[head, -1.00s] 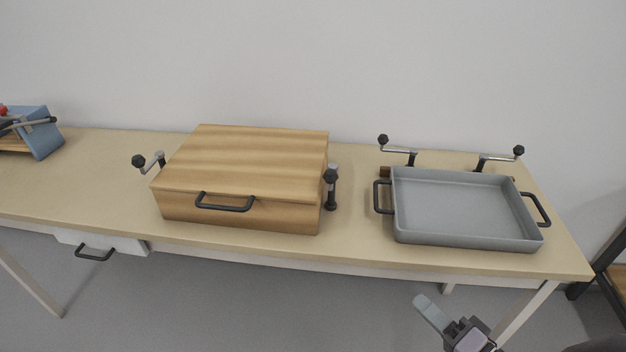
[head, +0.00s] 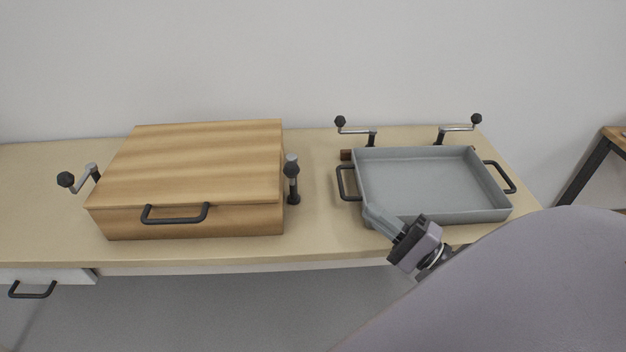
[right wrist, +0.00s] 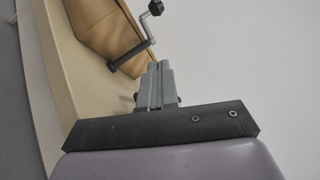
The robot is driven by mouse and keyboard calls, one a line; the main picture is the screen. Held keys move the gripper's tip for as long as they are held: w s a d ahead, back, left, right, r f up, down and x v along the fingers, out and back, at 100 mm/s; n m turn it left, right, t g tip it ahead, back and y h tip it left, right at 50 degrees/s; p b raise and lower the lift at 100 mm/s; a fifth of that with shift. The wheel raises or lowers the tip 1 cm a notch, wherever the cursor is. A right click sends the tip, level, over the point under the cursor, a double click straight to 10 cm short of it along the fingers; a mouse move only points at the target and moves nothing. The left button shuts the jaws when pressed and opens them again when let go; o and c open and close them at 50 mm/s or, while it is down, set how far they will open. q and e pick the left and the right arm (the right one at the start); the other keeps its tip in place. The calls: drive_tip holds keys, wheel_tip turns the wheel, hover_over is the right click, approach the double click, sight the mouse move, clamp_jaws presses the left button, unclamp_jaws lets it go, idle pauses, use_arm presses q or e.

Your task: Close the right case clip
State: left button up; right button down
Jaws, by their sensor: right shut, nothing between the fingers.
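The wooden case (head: 195,165) sits on the table with its lid down and a dark handle (head: 175,214) on its front. The right case clip (head: 293,178), a dark post with a grey arm and a black knob, stands beside the case's right side. In the head view its knob is not over the lid. The clip (right wrist: 132,48) and part of the case (right wrist: 100,25) also show in the right wrist view. My right gripper (head: 378,217) is shut and empty at the tray's front left corner, right of the clip and apart from it. My left gripper is out of view.
A grey tray (head: 430,182) with two side handles is on the right, with two crank clips (head: 357,130) behind it. The left case clip (head: 80,178) stands beside the case's left side. Bare table (head: 318,215) lies between case and tray.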

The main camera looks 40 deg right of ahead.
drive_tip(key=s+a+p+x, duration=0.1)
drive_tip(key=a+x, duration=0.1)
drive_tip(key=x, duration=1.1)
drive_tip(key=shift+a+r, duration=0.2)
drive_tip(key=shift+r, duration=0.1)
drive_tip(key=shift+a+p, duration=0.1)
drive_tip(key=shift+p, duration=0.2)
